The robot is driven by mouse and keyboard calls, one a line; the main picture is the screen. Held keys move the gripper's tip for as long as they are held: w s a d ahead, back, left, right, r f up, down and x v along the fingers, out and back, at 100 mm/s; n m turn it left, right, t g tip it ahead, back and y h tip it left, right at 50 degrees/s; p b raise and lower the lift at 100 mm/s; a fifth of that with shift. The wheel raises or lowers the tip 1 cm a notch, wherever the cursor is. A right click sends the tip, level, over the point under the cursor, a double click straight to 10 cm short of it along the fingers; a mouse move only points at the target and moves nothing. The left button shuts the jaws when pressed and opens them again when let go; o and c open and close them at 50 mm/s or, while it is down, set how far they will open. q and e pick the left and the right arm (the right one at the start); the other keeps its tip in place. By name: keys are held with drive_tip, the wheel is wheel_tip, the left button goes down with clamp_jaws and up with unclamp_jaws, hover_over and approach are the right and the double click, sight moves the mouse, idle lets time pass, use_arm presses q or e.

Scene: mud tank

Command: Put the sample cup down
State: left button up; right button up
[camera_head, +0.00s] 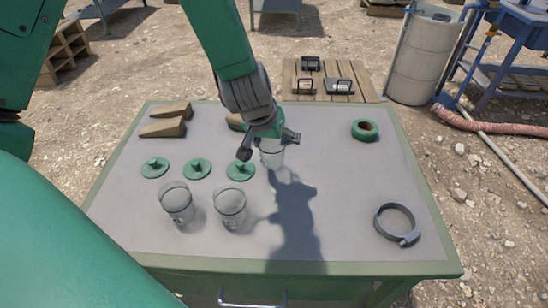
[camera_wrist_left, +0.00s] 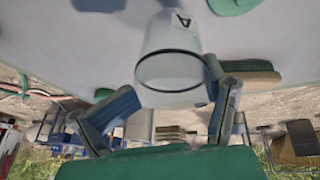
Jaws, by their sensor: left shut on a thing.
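My left gripper (camera_head: 268,146) is shut on a clear sample cup (camera_head: 272,156) above the middle of the grey-topped table (camera_head: 340,190). In the left wrist view the cup (camera_wrist_left: 172,45) sits between the two fingers of the gripper (camera_wrist_left: 170,88), with a dark ring and a black letter "A" on it. I cannot tell whether its base touches the table. Two more clear cups stand at the front left, one (camera_head: 177,203) left of the other (camera_head: 230,207). My right gripper is not in view.
Three green lids (camera_head: 197,169) lie in a row behind the standing cups. Tan wedges (camera_head: 163,128) lie at the back left, one partly hidden by my gripper. A green tape roll (camera_head: 365,130) and a grey ring clamp (camera_head: 397,224) lie at right. The centre-right tabletop is clear.

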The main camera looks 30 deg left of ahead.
sight(273, 156)
use_arm(q)
drive_tip(key=f, duration=0.2)
drive_tip(key=f+b, duration=0.1)
drive_tip(key=f, duration=0.1)
drive_tip(key=shift+s+a, duration=0.1)
drive_tip(key=shift+a, duration=0.15)
drive_tip(key=shift+c, duration=0.4)
drive_tip(key=o, duration=1.7)
drive_tip(key=shift+d, duration=0.15)
drive_tip(key=shift+o, duration=0.4)
drive_tip(key=shift+s, duration=0.15)
drive_tip(key=shift+f, duration=0.1)
drive_tip(key=shift+c, duration=0.2)
